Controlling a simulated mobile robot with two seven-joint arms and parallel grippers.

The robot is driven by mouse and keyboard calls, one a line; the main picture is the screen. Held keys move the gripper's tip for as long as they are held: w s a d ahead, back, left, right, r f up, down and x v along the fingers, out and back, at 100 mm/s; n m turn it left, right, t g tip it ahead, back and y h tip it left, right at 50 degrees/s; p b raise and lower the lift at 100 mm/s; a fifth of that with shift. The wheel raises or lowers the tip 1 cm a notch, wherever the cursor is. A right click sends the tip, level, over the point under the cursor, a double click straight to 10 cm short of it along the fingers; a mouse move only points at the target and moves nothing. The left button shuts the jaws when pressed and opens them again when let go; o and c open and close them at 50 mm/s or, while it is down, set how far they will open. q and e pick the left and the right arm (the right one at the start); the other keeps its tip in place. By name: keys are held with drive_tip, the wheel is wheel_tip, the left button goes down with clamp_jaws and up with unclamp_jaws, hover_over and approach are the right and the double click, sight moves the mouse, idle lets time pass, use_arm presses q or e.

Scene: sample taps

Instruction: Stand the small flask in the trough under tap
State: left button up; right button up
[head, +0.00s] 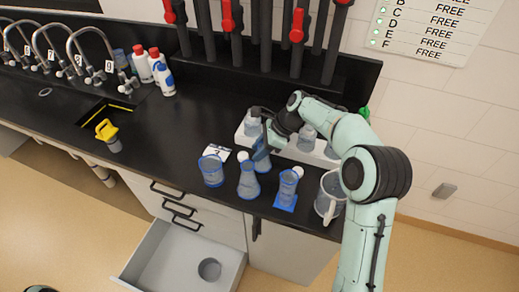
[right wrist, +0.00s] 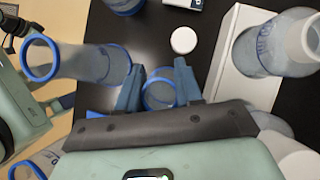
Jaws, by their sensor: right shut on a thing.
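My right gripper (head: 262,146) is over the bench in front of the white tray. It is shut on a small clear flask with a blue rim (head: 261,162); the gripper hides part of it. In the right wrist view this flask (right wrist: 158,95) sits between the two blue fingertips. Taps numbered on labels (head: 78,60) stand along the back left, beside a dark recess with a yellow strip (head: 92,114). Upright pipes with red handles (head: 228,18) stand at the back middle; I cannot tell which part is the trough. My left gripper is not in view.
Blue-rimmed vessels (head: 212,172), (head: 248,182) and one on a blue mat (head: 287,190) line the front edge, with a jug (head: 329,198). A white tray (head: 285,150) holds bottles. White-and-red bottles (head: 143,66) stand back left. A drawer (head: 170,262) hangs open. The bench middle is clear.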

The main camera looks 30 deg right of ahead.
drive_tip(key=shift+f, duration=0.1)
drive_tip(key=o, duration=1)
